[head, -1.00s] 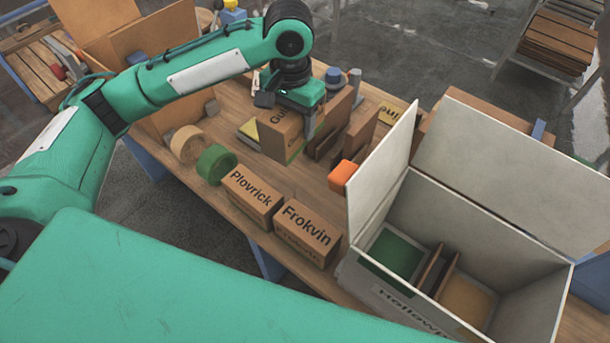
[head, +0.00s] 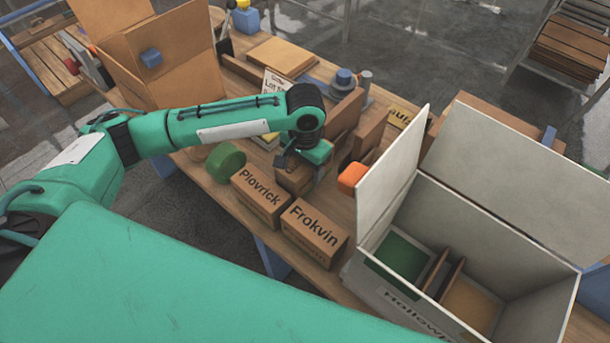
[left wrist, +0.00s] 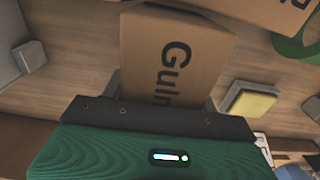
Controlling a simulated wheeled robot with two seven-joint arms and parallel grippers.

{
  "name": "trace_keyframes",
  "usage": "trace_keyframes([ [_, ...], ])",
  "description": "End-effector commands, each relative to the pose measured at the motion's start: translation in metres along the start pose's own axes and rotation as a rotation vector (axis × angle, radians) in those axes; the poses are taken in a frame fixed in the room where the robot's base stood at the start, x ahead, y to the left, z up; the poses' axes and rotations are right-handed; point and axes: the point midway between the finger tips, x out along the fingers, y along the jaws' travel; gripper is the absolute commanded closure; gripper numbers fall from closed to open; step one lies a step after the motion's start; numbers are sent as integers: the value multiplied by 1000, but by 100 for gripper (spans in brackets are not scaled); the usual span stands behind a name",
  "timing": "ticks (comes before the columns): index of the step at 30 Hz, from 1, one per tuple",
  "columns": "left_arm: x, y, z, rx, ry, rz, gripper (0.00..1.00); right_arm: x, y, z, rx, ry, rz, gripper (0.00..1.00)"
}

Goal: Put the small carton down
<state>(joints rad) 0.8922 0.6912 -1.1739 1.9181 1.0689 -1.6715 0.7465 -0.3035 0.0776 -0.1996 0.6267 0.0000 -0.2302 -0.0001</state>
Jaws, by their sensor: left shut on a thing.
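The small carton is a brown box with dark lettering starting "Gul". It fills the middle of the left wrist view (left wrist: 175,55), and part of it shows in the head view (head: 292,180) under my left gripper. My left gripper (head: 304,168) is shut on this carton, with a finger visible on either side of it in the left wrist view. The carton is low, behind the Plovrick carton (head: 260,197) and Frokvin carton (head: 314,232). I cannot tell whether its underside touches the table. My right gripper is not in view.
A green tape roll (head: 225,162) stands left of the Plovrick carton. An orange block (head: 351,177) lies to the right of the held carton. A large open grey box (head: 480,250) stands at the right, with upright brown dividers inside. Upright brown boards (head: 367,138) stand behind the orange block.

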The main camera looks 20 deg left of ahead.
Motion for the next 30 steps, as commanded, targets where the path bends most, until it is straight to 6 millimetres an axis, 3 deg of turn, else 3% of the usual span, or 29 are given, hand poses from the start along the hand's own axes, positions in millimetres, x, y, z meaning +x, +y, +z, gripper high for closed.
trace_keyframes([
  [9, 38, 0, 0, -1, -1, 1, 78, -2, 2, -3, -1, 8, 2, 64],
  [20, 42, 0, 0, 0, 0, 1, 78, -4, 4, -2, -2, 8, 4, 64],
  [21, 44, 0, 0, 1, -1, 0, 35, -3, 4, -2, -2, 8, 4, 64],
  [24, 44, 0, 0, 0, 0, 0, 19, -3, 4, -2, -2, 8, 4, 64],
  [30, 43, 0, 0, 0, -1, 0, 19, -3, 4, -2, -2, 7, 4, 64],
])
